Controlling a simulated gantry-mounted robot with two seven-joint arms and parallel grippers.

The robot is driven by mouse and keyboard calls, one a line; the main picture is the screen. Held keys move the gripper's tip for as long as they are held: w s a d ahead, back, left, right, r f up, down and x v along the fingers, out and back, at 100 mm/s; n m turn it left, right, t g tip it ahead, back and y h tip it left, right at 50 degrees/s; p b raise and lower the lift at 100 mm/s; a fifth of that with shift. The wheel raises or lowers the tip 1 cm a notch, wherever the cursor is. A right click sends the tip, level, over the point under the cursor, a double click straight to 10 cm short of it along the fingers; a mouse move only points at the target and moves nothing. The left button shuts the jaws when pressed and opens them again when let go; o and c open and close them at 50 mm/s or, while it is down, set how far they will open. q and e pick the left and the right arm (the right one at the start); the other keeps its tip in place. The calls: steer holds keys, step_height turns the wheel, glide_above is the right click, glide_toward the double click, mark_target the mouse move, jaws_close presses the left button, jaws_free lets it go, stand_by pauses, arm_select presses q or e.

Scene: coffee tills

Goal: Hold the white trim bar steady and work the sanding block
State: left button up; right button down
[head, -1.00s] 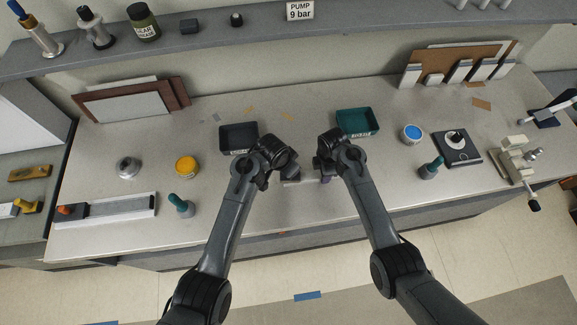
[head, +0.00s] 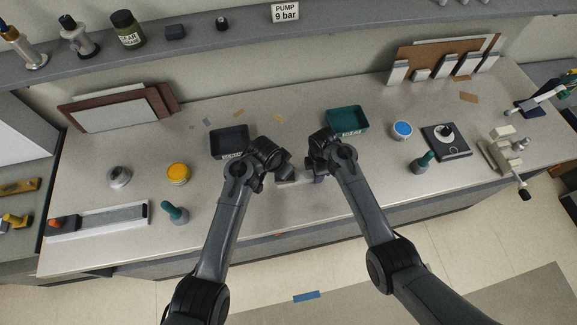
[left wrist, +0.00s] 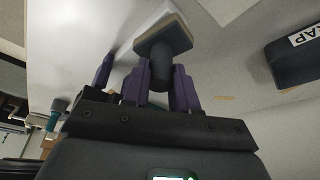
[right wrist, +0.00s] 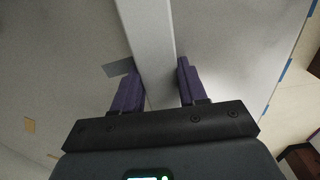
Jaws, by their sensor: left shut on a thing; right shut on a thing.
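The white trim bar (head: 295,182) lies near the bench front between my two grippers, mostly hidden by them in the head view. In the right wrist view the bar (right wrist: 150,40) runs between the purple fingers of my right gripper (right wrist: 160,85), which is shut on it. My left gripper (left wrist: 160,85) is shut on the dark handle of the sanding block (left wrist: 163,38). The block's flat brown-edged pad is at the bar (left wrist: 150,16); I cannot tell whether they touch. The grippers are close together in the head view.
A black bin (head: 229,143) and a teal bin (head: 347,121) stand behind the grippers. A yellow-lidded tin (head: 178,173) and a teal-handled tool (head: 174,213) are to the left. A blue-topped tin (head: 402,130) and a black scale-like device (head: 446,141) are to the right.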

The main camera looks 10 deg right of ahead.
arm_select(q)
steer(key=shift+s+a+f, duration=0.1)
steer(key=shift+a+f, duration=0.3)
steer(key=shift+a, duration=0.2)
arm_select(e)
steer(key=shift+s+d+f, duration=0.15)
steer(key=shift+f, duration=0.05)
arm_select(q)
steer(key=shift+s+r, duration=0.1)
steer(key=shift+r, duration=0.75)
steer(key=shift+d+r, duration=0.1)
steer(key=shift+r, duration=0.7)
arm_select(e)
steer(key=c, duration=0.5)
jaws_free()
steer(key=shift+c, duration=0.2)
steer(key=shift+r, duration=0.1)
